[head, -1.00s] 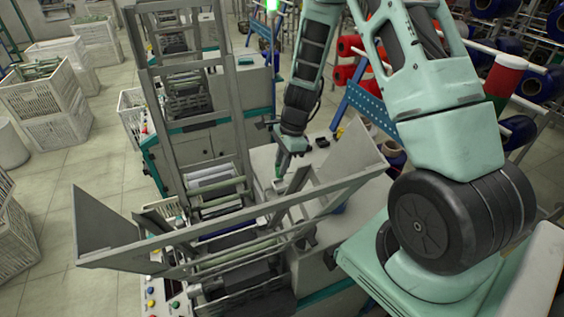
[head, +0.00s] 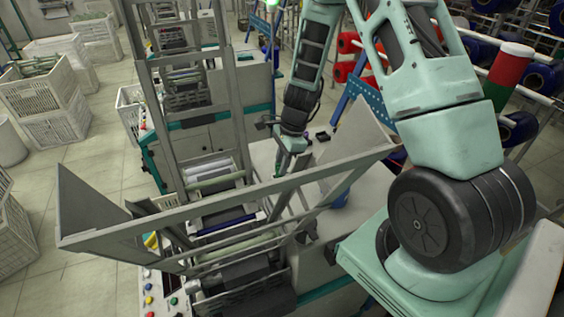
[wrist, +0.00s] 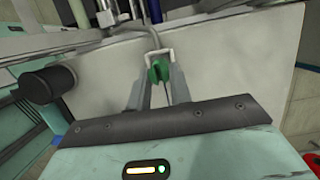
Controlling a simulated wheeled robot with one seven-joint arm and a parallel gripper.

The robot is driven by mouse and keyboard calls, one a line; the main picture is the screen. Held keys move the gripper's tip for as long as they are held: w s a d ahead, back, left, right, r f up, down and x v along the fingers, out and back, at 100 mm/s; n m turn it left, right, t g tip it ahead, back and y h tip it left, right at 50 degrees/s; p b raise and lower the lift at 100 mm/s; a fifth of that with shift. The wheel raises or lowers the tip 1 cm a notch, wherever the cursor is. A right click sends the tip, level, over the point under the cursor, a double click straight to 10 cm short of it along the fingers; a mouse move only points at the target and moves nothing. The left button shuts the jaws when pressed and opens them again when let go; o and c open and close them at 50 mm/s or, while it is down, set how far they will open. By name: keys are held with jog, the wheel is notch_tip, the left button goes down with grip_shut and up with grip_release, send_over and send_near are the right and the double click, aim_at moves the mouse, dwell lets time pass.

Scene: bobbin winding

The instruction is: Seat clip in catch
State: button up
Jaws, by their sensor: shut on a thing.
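My gripper (wrist: 158,92) is shut on a small green piece, which I take to be the clip (wrist: 158,71). The clip sits between the two grey fingertips in the wrist view. A pale U-shaped bracket (wrist: 148,54) frames the clip's top and sides, and a bent grey rod runs up from it. I cannot tell which part is the catch, nor whether the clip is seated in it. In the head view my gripper (head: 284,165) points down over the machine's pale top, and the clip is too small to make out.
A long grey frame with flared end plates (head: 92,213) stretches across the machine in front of my gripper. A tall upright frame (head: 238,90) stands to the left. In the wrist view a black cylinder (wrist: 47,85) lies left of the fingers. White crates (head: 45,105) stand far left.

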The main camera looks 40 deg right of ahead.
jog(key=shift+b+x, duration=0.55)
jog(key=shift+x, duration=0.3)
jog(key=shift+d, duration=0.2)
jog(key=o, duration=1)
jog(key=shift+s, duration=0.1)
jog(key=shift+r, duration=0.1)
jog(key=b+v, duration=0.2)
jog(key=v, duration=1.5)
jog(key=shift+d+r, duration=0.1)
jog(key=shift+d, duration=0.05)
